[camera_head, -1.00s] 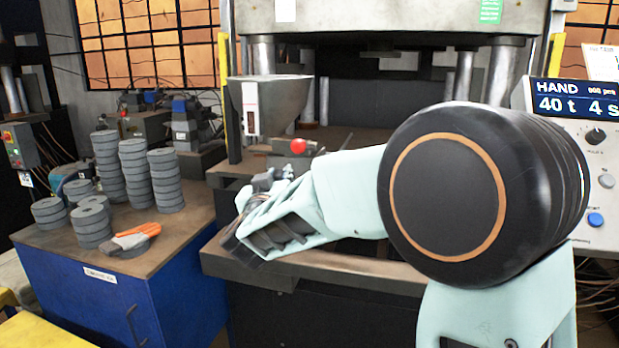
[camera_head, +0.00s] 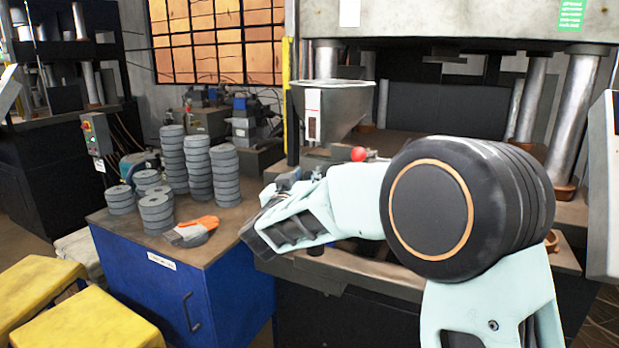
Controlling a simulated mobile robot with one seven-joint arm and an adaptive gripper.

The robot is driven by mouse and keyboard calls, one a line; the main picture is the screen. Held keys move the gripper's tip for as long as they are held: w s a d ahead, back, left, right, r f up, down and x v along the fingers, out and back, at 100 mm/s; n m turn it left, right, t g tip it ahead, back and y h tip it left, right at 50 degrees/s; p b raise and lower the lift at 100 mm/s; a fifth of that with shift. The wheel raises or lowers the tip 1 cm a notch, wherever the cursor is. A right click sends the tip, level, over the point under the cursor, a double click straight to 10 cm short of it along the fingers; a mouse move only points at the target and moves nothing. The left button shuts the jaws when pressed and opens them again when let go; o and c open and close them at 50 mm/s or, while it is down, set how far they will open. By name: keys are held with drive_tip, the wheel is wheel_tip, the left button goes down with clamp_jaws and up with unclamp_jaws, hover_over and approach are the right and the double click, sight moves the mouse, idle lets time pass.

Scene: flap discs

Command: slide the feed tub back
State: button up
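A grey metal hopper-shaped tub (camera_head: 345,105), likely the feed tub, stands at the front left of the press, with a white label strip on its face. A red ball knob (camera_head: 358,154) shows just below it, at the front of the press bed. My arm reaches across the picture from the right. My gripper (camera_head: 250,232) is at its left end, in front of the press's front ledge, below and left of the tub and apart from it in the picture. Its fingers are seen from the side and partly hidden, so open or shut does not show.
A blue cabinet (camera_head: 215,290) with stacks of grey discs (camera_head: 172,155) and an orange-grey glove (camera_head: 192,231) stands to the left. Yellow stools (camera_head: 90,322) are at the lower left. The press columns (camera_head: 572,110) rise at the right. Bare floor shows at far left.

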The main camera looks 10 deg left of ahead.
drive_tip(key=shift+o, duration=0.6)
drive_tip(key=shift+s, duration=0.1)
drive_tip(key=s+a, duration=0.1)
drive_tip(key=s, duration=1.1)
drive_tip(key=shift+a, duration=0.15)
drive_tip(key=shift+w, duration=0.15)
